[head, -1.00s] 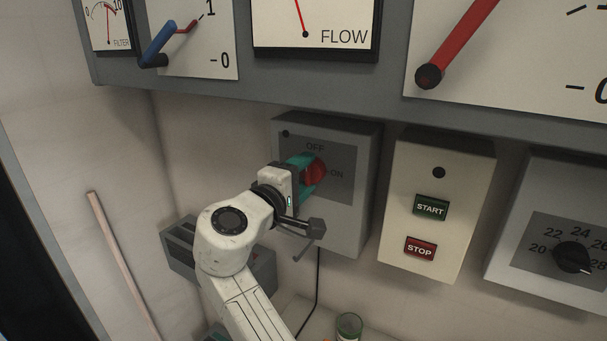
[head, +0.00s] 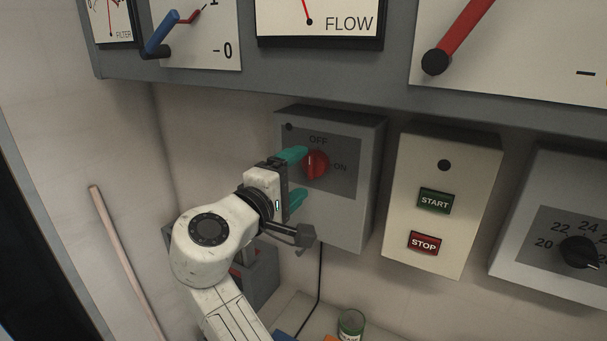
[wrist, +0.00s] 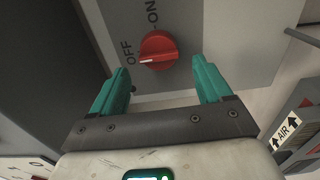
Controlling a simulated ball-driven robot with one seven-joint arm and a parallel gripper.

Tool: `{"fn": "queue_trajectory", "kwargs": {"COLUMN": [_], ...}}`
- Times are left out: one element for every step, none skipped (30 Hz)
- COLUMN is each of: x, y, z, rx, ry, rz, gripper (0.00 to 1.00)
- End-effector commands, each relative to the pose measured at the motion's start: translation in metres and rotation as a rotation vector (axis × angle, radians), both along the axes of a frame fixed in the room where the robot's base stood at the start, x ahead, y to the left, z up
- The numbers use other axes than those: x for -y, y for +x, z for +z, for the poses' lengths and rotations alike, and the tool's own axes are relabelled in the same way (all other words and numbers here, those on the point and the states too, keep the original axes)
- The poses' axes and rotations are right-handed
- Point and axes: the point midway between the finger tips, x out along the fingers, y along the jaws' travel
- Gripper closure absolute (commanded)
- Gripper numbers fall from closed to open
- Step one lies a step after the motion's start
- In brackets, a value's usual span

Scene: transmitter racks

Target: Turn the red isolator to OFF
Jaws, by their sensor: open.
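The red isolator knob (head: 317,165) is on the dark plate of a grey box (head: 350,225), with OFF printed above it and ON to its right. In the wrist view the red knob (wrist: 158,49) shows a white mark that points to the OFF label. My gripper (head: 298,175) is open and empty, its teal fingers spread one above the other, just left of the knob in the head view. The wrist view shows the open gripper (wrist: 160,77) with the knob ahead, between and beyond the fingertips, apart from them.
A cream box with START (head: 434,201) and STOP (head: 424,243) buttons is right of the isolator box. A box with a black dial (head: 579,252) is further right. The gauge panel (head: 330,75) overhangs above. A can (head: 350,325) stands below.

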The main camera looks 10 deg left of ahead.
Motion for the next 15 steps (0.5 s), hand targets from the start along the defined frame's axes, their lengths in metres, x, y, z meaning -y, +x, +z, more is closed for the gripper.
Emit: {"fn": "queue_trajectory", "kwargs": {"x": [-0.005, -0.007, -0.01, -0.012, -0.014, -0.016, -0.017, -0.019, -0.02, -0.022, -0.023, -0.024, -0.024, -0.024, -0.025], "y": [-0.011, -0.016, -0.023, -0.029, -0.034, -0.04, -0.045, -0.048, -0.053, -0.056, -0.059, -0.062, -0.063, -0.065, -0.066], "z": [-0.004, -0.003, -0.004, -0.003, -0.004, -0.003, -0.003, -0.003, -0.002, -0.002, -0.002, -0.001, -0.001, -0.001, -0.001], "rx": [0.002, 0.002, 0.001, 0.002, 0.0, 0.001, 0.001, 0.0, 0.0, 0.001, 0.001, 0.001, 0.001, 0.001, 0.001], "ry": [0.002, 0.002, 0.002, 0.002, 0.001, 0.002, 0.002, 0.001, 0.0, 0.0, 0.0, 0.0, 0.0, 0.0, 0.0], "rz": [0.004, 0.005, 0.004, 0.004, 0.004, 0.004, 0.005, 0.004, 0.003, 0.004, 0.004, 0.003, 0.002, 0.002, 0.002], "gripper": [0.22, 0.22, 0.22, 0.22, 0.22, 0.22, 0.22, 0.22, 0.22, 0.22, 0.22, 0.22, 0.22, 0.22, 0.22]}}
